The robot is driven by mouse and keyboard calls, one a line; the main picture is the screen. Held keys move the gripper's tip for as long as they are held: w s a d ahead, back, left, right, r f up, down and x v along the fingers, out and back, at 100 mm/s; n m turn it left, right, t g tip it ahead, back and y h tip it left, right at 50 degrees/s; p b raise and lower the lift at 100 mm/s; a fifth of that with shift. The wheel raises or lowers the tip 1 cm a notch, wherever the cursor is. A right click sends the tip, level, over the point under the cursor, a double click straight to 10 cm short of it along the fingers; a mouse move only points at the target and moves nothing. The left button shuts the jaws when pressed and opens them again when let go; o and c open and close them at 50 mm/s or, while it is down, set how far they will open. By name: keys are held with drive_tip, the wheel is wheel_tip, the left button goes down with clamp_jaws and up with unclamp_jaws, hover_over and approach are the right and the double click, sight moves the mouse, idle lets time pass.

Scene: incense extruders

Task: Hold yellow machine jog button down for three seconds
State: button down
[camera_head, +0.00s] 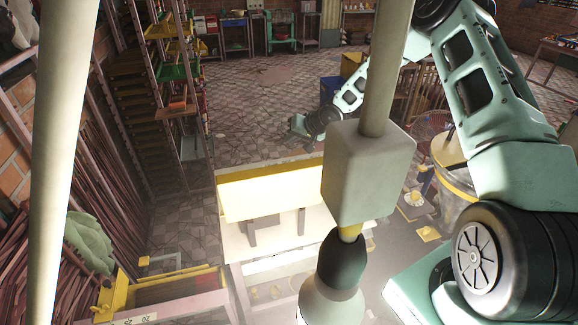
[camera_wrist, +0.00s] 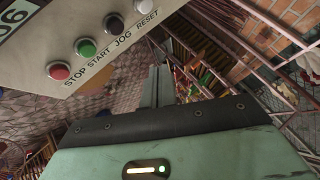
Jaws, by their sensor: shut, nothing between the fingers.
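In the wrist view a pale control panel (camera_wrist: 40,50) fills the upper left. It carries a red button by STOP (camera_wrist: 59,70), a green button by START (camera_wrist: 85,47), a dark button by JOG (camera_wrist: 113,24) and a whitish button by RESET (camera_wrist: 142,5). My gripper (camera_wrist: 160,72) is shut and empty, its fingers to the right of the panel's lettered edge and apart from the buttons in the picture. In the head view my gripper (camera_head: 297,126) is small, beyond a yellow-topped machine (camera_head: 270,190). I cannot tell which machine bears the panel.
In the head view a hanging pale box (camera_head: 368,175) on a pole blocks the middle. Shelves (camera_head: 178,60) stand at the left, and a yellow-rimmed drum (camera_head: 455,185) at the right. Tiled floor (camera_head: 255,100) lies open behind the yellow-topped machine.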

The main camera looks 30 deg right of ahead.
wheel_tip(320, 180, down, 5)
drive_tip(key=b, duration=0.4)
drive_tip(key=shift+f+b, duration=0.2)
drive_tip(key=shift+b, duration=0.2)
drive_tip(key=shift+f+b, duration=0.55)
drive_tip(key=shift+f, duration=0.45)
idle(0.6)
drive_tip(key=shift+f, duration=0.4)
drive_tip(key=shift+f+b, duration=0.4)
drive_tip(key=shift+f, duration=0.1)
idle(0.6)
idle(3.3)
drive_tip(key=shift+r+p, duration=0.85)
drive_tip(key=shift+r, duration=0.1)
